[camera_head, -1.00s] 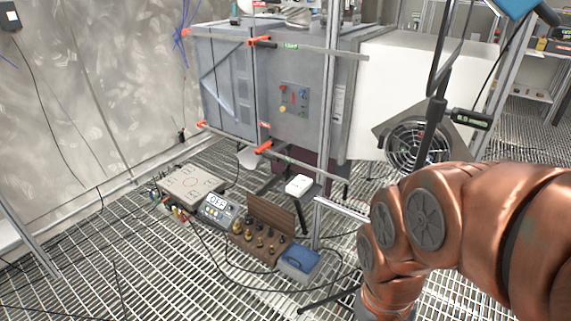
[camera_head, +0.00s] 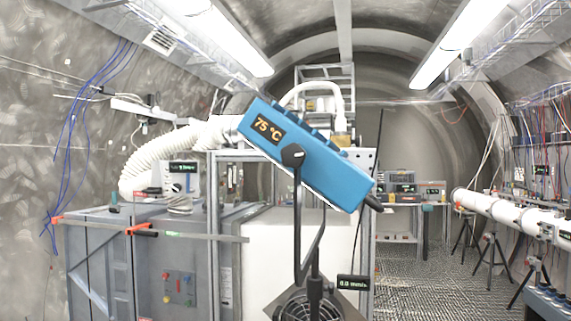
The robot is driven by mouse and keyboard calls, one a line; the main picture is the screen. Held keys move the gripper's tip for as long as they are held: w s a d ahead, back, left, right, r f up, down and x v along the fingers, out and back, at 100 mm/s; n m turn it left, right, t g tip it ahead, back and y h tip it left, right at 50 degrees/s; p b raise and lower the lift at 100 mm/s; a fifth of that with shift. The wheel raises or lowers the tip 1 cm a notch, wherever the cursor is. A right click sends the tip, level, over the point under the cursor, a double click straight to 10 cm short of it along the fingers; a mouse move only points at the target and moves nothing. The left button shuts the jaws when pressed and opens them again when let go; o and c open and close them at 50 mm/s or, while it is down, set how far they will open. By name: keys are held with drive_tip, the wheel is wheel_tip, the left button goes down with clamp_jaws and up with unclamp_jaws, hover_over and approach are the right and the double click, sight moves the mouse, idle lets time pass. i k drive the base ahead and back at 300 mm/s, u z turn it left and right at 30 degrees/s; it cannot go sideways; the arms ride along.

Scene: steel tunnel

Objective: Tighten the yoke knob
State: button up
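A blue box-shaped device (camera_head: 330,172) with an orange "75 °C" display (camera_head: 268,128) hangs tilted, its right end lower. A black knob (camera_head: 292,155) sits on its near side, where a thin black yoke arm (camera_head: 297,215) meets it. The yoke rises from a dark stand (camera_head: 314,285) in front of a white box. I cannot tell whether the knob is tight or loose. My gripper is not in view.
Behind stand a grey cabinet (camera_head: 95,260) with orange-tipped bars and a white box (camera_head: 275,245). A fan (camera_head: 305,305) and a small "0.0 mm/s" display (camera_head: 353,282) are low by the stand. A white pipe on tripods (camera_head: 500,212) runs along the right; grating floor is open before it.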

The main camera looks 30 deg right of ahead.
sight(293, 155)
drive_tip(key=z, duration=0.1)
drive_tip(key=k, duration=1.15)
drive_tip(key=u, duration=1.5)
